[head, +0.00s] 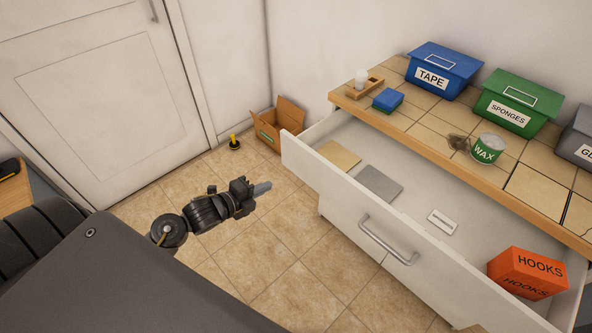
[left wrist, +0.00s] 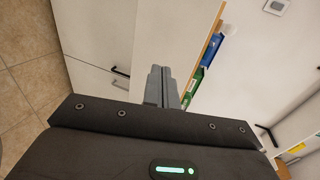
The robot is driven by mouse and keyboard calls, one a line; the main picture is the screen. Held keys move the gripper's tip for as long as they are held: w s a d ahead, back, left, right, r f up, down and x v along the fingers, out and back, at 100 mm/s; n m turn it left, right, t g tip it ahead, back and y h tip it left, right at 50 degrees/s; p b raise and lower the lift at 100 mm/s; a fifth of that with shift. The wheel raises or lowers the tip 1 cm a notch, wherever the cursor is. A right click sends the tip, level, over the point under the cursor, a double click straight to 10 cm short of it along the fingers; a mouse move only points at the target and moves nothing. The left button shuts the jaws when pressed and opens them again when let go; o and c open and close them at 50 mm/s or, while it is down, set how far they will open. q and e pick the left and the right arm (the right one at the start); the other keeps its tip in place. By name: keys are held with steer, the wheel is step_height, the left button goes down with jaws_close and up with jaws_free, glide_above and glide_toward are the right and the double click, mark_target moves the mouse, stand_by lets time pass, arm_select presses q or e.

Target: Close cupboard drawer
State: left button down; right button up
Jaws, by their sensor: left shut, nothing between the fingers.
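The cupboard drawer (head: 335,187) is pulled far out, and its inside shows in the head view. Its grey bar handle (head: 388,241) is on the white front panel. A tan sheet, a grey sheet, a small white item and an orange HOOKS box (head: 527,273) lie inside it. My left gripper (head: 262,188) is shut and empty, in the air to the left of the drawer front and apart from it. It also shows in the left wrist view (left wrist: 161,88), pointing toward white cupboard surfaces. My right gripper is not in view.
The tiled cupboard top (head: 430,124) holds a blue TAPE box (head: 440,72), a green SPONGES box (head: 518,104) and a WAX tin (head: 488,149). An open cardboard box (head: 281,122) and a small yellow-and-black item (head: 234,143) stand on the floor.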

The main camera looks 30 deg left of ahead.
mark_target(304, 167)
arm_select(q)
steer(key=x, duration=0.4)
steer(key=p+x, duration=0.1)
steer(key=x, duration=0.3)
steer(key=r+p+x, duration=0.1)
steer(key=x, duration=0.3)
steer(key=shift+w+d+f, duration=0.1)
steer(key=shift+w+d, duration=0.05)
steer(key=shift+w, duration=0.25)
steer(key=shift+w+d, duration=0.1)
steer(key=shift+w, duration=0.3)
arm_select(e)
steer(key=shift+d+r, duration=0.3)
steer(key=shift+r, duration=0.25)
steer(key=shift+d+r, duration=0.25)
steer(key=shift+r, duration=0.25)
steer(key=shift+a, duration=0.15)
